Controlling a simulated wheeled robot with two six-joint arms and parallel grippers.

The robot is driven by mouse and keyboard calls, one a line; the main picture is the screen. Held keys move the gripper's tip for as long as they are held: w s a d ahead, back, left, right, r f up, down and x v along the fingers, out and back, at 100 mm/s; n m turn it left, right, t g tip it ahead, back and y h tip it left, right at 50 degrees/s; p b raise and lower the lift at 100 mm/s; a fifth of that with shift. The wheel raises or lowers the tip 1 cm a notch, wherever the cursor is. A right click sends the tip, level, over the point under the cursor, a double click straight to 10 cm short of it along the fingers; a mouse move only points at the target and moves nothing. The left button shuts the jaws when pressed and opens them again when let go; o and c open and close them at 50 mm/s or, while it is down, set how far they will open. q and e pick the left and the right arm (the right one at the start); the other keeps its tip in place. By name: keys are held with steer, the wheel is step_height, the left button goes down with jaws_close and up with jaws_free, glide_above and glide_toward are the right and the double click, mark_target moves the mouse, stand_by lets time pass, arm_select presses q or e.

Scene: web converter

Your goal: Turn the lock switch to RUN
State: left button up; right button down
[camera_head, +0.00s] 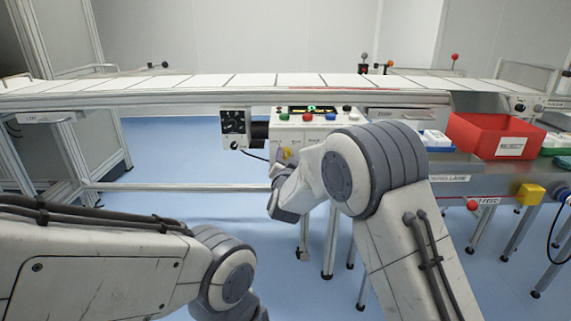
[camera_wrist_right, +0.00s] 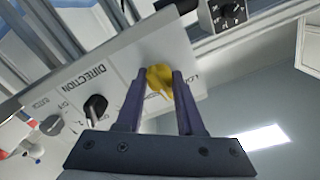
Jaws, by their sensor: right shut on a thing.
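The lock switch is a yellow knob (camera_wrist_right: 160,77) on the pale face of the control box (camera_head: 310,132) under the conveyor. The yellow knob also shows in the head view (camera_head: 287,153), partly covered by my right arm. In the right wrist view, my right gripper (camera_wrist_right: 159,84) has one finger on each side of the knob and is shut on it. The lettering beside the knob is partly hidden, so I cannot read its position. My left arm shows at the lower left of the head view, but its gripper does not.
A black knob (camera_wrist_right: 95,107) marked DIRECTION sits beside the lock switch, with a grey knob (camera_wrist_right: 50,125) farther along. Coloured buttons line the box's top. A black dial unit (camera_head: 234,127) is at its left. A red bin (camera_head: 480,135) stands right; the conveyor (camera_head: 230,84) runs above.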

steer(key=m+b, duration=0.2)
steer(key=m, duration=0.1)
steer(key=f+m+b, duration=0.1)
steer(key=m+b, duration=0.2)
steer(key=shift+m, duration=0.3)
steer(key=m+b, duration=0.3)
steer(key=b, duration=0.1)
steer(key=shift+a+r+m, duration=0.1)
steer(key=shift+m, duration=0.3)
steer(key=shift+r+m+b, duration=0.1)
steer(key=shift+m+b, duration=0.5)
steer(key=shift+m, duration=0.1)
steer(key=shift+r, duration=0.1)
steer(key=shift+a, duration=0.1)
steer(key=c, duration=0.5)
jaws_free()
steer(key=shift+r, duration=0.1)
